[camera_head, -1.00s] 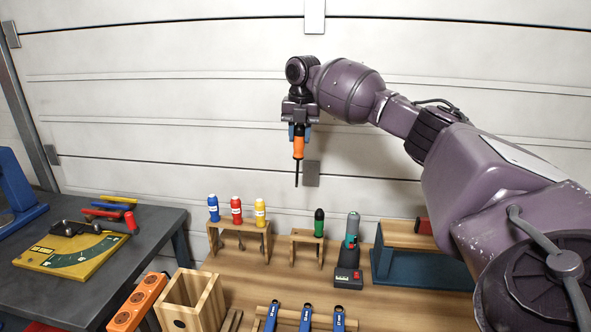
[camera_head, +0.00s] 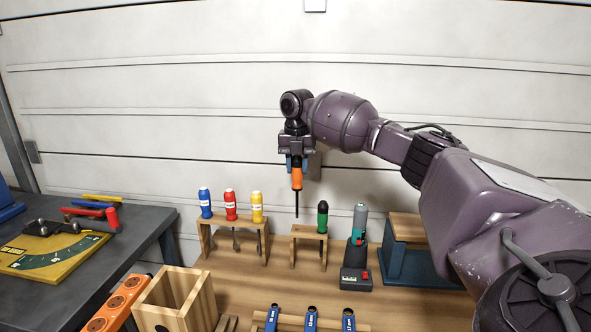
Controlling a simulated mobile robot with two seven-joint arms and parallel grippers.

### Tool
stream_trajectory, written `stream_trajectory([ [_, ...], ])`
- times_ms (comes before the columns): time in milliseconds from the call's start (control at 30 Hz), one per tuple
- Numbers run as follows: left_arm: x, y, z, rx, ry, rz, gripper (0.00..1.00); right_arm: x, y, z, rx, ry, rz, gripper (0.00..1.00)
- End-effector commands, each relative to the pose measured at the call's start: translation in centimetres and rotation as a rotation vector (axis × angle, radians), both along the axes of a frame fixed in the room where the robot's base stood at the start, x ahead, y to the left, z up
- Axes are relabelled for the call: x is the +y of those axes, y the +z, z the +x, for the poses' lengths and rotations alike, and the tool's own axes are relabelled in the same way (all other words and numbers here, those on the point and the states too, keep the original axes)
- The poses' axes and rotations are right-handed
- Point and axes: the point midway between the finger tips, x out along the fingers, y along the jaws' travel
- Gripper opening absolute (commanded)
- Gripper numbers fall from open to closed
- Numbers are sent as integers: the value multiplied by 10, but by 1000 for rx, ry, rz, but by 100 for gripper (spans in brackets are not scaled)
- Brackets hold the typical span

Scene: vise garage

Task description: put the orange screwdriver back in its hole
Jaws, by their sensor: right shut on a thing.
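My right gripper (camera_head: 297,160) is shut on the orange screwdriver (camera_head: 297,180) by the top of its handle. The screwdriver hangs upright with its dark shaft down, and the tip appears just above the left part of the small wooden rack (camera_head: 309,238). A green screwdriver (camera_head: 322,217) stands in the right part of that rack. The rack's top left of the green one looks free, but I cannot make out the hole. My left gripper is not in view.
A wider wooden rack (camera_head: 235,234) at left holds blue, red and yellow screwdrivers. A teal tool on a dark base (camera_head: 356,278) stands right of the small rack. A wooden box (camera_head: 176,300), an orange power strip (camera_head: 117,304) and blue wrenches (camera_head: 311,318) are in front.

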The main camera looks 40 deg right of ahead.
Motion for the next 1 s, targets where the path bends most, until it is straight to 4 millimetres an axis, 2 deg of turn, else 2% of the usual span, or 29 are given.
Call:
stream_trajectory([
  [267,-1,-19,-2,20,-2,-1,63,0,-26,0,6,1,0,6],
  [400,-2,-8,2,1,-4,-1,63,0,-21,0,1,1,1,6],
  [600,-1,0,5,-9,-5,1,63,0,-23,-1,-1,0,1,6],
  [1000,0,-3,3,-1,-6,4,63,0,-27,0,0,0,0,6],
])
